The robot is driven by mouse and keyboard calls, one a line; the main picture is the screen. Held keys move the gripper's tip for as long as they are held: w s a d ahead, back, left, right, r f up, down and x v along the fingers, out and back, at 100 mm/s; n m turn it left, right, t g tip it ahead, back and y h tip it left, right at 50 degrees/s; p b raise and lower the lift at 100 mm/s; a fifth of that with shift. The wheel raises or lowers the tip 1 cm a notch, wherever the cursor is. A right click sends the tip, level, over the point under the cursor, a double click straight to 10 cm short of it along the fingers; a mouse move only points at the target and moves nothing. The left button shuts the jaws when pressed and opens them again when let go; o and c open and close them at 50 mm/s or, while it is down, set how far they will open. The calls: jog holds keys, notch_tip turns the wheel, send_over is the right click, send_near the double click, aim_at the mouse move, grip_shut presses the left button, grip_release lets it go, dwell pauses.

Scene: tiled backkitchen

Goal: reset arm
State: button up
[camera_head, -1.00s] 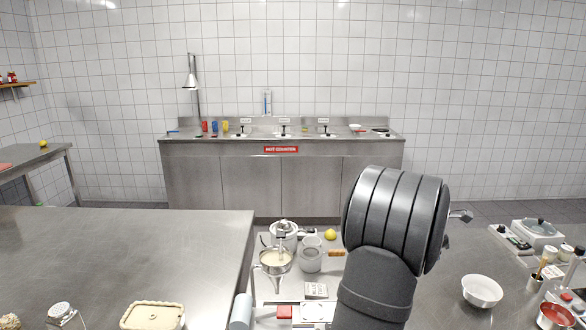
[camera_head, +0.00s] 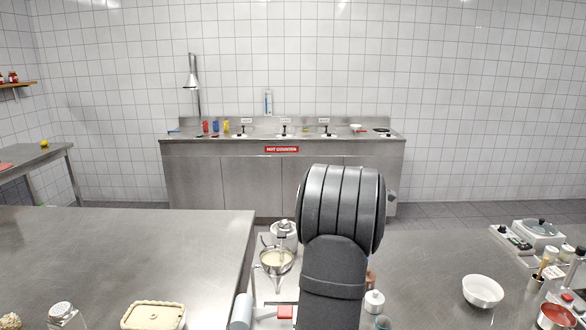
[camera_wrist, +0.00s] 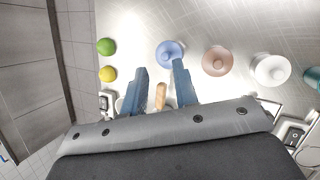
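My gripper (camera_wrist: 158,68) shows in the wrist view with its two blue-grey fingers apart and nothing held between the tips. A wooden handle-like piece (camera_wrist: 160,97) shows between the fingers; I cannot tell its distance below them. In the head view my dark arm rises at the centre right and hides most of the gripper; only a small grey part shows at its right side.
In the wrist view, a green ball (camera_wrist: 106,46), yellow ball (camera_wrist: 108,74), blue lidded pot (camera_wrist: 170,52), brown one (camera_wrist: 217,61) and white one (camera_wrist: 270,70) stand on the steel counter. In the head view, a white bowl (camera_head: 482,291) stands right, a pie (camera_head: 153,316) left.

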jog(key=w+a+n, duration=0.1)
jog(key=w+a, duration=0.1)
jog(key=a, duration=0.8)
jog(key=w+a+n+y, duration=0.1)
jog(key=w+a, duration=0.2)
jog(key=a, duration=0.8)
jog(key=shift+w+n+t, duration=0.15)
jog(key=shift+n+t, duration=0.15)
jog(key=shift+n, duration=0.1)
